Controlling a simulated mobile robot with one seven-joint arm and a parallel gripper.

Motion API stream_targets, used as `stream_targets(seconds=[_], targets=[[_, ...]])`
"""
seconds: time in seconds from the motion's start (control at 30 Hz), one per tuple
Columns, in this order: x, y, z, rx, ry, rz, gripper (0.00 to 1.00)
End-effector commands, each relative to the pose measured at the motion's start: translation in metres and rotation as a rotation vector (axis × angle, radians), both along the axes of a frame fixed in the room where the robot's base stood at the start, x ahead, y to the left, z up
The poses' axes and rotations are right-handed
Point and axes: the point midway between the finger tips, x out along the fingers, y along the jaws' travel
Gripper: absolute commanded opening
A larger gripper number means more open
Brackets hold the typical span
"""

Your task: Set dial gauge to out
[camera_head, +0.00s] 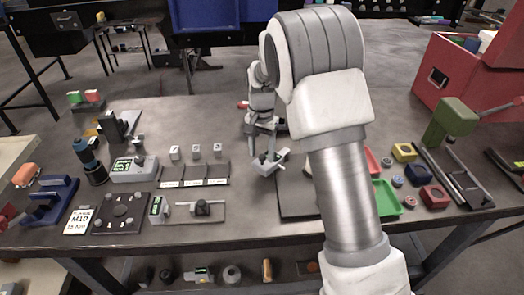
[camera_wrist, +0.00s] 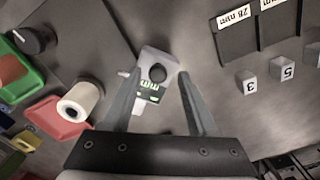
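The gauge, a small pale-grey piece with a round black part and a green-lit display, shows in the wrist view (camera_wrist: 153,56) between my gripper's fingers. My gripper (camera_wrist: 162,80) appears shut on it, with a finger against each side. In the head view the gauge (camera_head: 268,162) hangs tilted at the end of my gripper (camera_head: 264,146), close over the bench. It is between the labelled slots and a dark mat (camera_head: 292,208). I cannot tell whether it touches the bench. My arm hides part of the mat. No place marked "out" is readable.
The labelled slot tray (camera_head: 194,176) and several numbered blocks (camera_head: 196,153) stand left of my gripper. Red (camera_wrist: 62,117) and green trays (camera_head: 386,198) lie right of my arm in the head view. A large red box (camera_head: 455,65) stands at the back right. The rear middle bench is clear.

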Motion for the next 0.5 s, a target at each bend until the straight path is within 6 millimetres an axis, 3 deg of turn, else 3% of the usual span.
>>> stream_targets(seconds=[0.27, 0.5], targets=[[0.000, 0.000, 0.003, -0.001, 0.001, 0.000, 0.58], [0.000, 0.000, 0.041, 0.000, -0.002, 0.001, 0.58]])
